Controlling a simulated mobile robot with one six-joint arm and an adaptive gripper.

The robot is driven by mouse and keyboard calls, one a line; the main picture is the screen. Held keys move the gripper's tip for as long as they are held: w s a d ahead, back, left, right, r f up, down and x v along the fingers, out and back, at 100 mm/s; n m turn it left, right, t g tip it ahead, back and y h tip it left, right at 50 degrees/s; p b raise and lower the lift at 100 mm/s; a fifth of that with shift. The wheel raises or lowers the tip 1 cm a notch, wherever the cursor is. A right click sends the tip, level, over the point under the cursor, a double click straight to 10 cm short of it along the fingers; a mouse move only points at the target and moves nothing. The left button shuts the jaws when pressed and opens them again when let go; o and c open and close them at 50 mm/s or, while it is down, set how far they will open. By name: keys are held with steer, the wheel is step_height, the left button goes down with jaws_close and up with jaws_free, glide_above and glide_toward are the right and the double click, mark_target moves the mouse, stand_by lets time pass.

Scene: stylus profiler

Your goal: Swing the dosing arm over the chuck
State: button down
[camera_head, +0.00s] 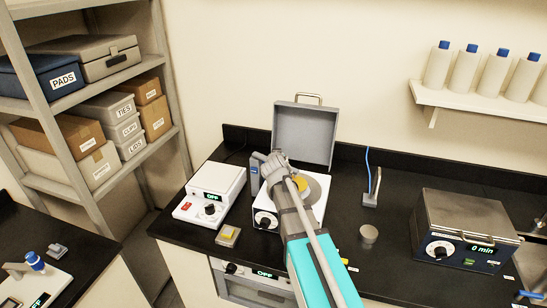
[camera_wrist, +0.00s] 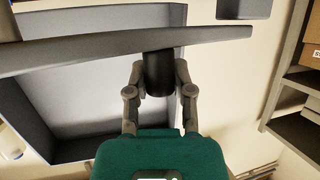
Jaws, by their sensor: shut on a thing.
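The white spin coater with a dial (camera_head: 264,219) stands on the black bench, its grey lid (camera_head: 304,138) raised open. A yellow disc on the chuck (camera_head: 301,183) shows beside my arm, which covers much of the coater. In the wrist view a long grey bar, the dosing arm (camera_wrist: 85,54), crosses the picture in front of the open lid (camera_wrist: 85,95). A dark round grip (camera_wrist: 158,78) hangs from it. My gripper (camera_wrist: 159,70) is shut on this grip, one finger on each side. In the head view my gripper (camera_head: 277,160) hides most of the dosing arm.
A white box with an OFF display (camera_head: 212,195) stands left of the coater. To the right are a small stand with a blue cable (camera_head: 370,198), a grey cup (camera_head: 369,234) and a hotplate (camera_head: 468,235). Shelves (camera_head: 85,95) are at the left.

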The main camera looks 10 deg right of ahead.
steer(key=shift+c, duration=2.3)
jaws_free()
